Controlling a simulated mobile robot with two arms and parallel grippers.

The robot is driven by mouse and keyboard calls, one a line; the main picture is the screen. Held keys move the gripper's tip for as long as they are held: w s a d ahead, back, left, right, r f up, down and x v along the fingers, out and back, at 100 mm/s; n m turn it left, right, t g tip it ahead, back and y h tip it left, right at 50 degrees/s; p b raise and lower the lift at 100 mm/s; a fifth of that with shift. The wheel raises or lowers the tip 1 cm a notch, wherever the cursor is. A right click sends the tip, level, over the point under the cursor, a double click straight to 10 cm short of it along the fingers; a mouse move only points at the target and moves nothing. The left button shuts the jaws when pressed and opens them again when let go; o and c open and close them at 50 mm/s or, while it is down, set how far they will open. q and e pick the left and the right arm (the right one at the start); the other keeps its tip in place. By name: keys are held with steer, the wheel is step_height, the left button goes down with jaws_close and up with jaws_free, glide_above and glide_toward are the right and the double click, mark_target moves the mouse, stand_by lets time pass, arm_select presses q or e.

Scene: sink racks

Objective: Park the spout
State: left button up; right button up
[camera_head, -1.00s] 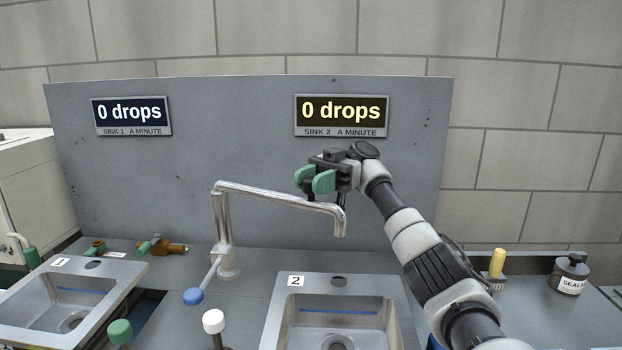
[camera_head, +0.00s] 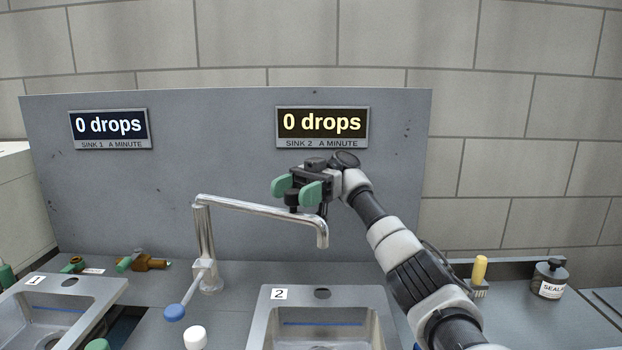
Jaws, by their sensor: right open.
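The chrome spout (camera_head: 262,211) runs right from its upright post (camera_head: 204,245), and its down-turned tip (camera_head: 322,236) hangs above the back of sink 2 (camera_head: 265,318). Sink 1 (camera_head: 108,290) is at the lower left, partly cut off. A lever with a blue knob (camera_head: 175,312) sticks out from the post's base. My right gripper (camera_head: 297,192) is open, with green fingertips, and is at the spout's outer end, just above or behind it; I cannot tell whether it touches.
The grey back panel carries displays for sink 1 (camera_head: 110,127) and sink 2 (camera_head: 322,124), both reading 0 drops. Brass and green fittings (camera_head: 148,262) lie at left. A white knob (camera_head: 195,337) stands in front. A yellow-handled brush (camera_head: 479,272) and a sealant bottle (camera_head: 549,278) stand at right.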

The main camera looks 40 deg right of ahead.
steer(key=r, duration=0.4)
steer(key=shift+s+d, duration=0.2)
steer(key=shift+s, duration=0.15)
steer(key=s+d+r+b, duration=0.1)
steer(key=s+d+r, duration=0.1)
steer(key=s, duration=0.3)
steer(key=s+d+r+b, duration=0.1)
steer(key=s+d+r, duration=0.1)
steer(key=s+r, duration=0.2)
steer(key=shift+s+d+r, duration=0.3)
steer(key=shift+s+r, duration=0.05)
steer(key=shift+s, duration=0.1)
steer(key=shift+c, duration=0.4)
